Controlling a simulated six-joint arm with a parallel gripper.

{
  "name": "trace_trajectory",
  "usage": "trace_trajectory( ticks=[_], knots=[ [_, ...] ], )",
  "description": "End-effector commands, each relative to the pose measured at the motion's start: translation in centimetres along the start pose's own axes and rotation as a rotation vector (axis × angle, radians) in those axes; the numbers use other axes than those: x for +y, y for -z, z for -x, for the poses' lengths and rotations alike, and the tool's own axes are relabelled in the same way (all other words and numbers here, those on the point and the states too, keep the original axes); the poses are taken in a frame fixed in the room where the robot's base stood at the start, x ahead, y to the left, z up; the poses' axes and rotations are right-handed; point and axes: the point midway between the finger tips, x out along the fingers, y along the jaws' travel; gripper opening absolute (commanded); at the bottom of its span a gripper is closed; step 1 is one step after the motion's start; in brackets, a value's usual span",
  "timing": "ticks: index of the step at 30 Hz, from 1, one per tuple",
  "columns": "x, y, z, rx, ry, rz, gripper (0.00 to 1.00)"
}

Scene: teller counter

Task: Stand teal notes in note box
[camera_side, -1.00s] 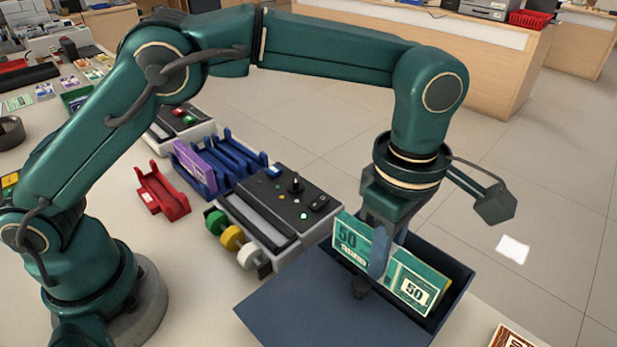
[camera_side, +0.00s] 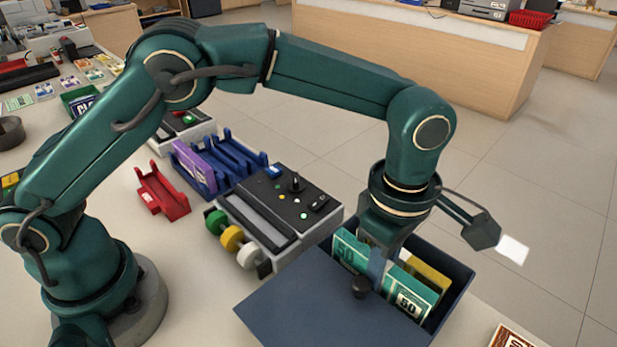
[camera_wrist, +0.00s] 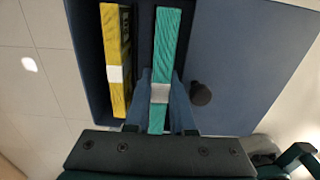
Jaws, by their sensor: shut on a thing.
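The teal notes (camera_side: 407,291) are a banded bundle marked 50, standing on edge inside the blue note box (camera_side: 462,290). In the wrist view the teal notes (camera_wrist: 168,55) show edge-on with a pale band between my gripper's fingers (camera_wrist: 161,97). My gripper (camera_side: 377,268) is shut on the teal notes from above and reaches into the box. A yellow bundle (camera_side: 428,274) stands in the box behind the teal notes. It also shows in the wrist view (camera_wrist: 115,55), left of the teal notes with a gap between. The lower edge of the teal notes is hidden in the side view.
The box's open lid (camera_side: 310,305) with a dark knob (camera_side: 361,287) lies toward the viewer. A counting machine (camera_side: 280,210) stands left of the box. A blue rack (camera_side: 225,162) and a red holder (camera_side: 162,192) are farther left. A brown-patterned item (camera_side: 512,337) lies at lower right.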

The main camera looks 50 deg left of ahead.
Motion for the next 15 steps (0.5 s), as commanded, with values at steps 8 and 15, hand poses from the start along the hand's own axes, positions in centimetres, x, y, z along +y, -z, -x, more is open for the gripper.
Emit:
trace_trajectory(
  ticks=[8,15],
  knots=[
    [0.0,0.0,-0.9,0.0,0.001,0.0,0.0],
    [0.0,0.0,-1.8,0.001,0.001,0.0,0.0]
  ],
)
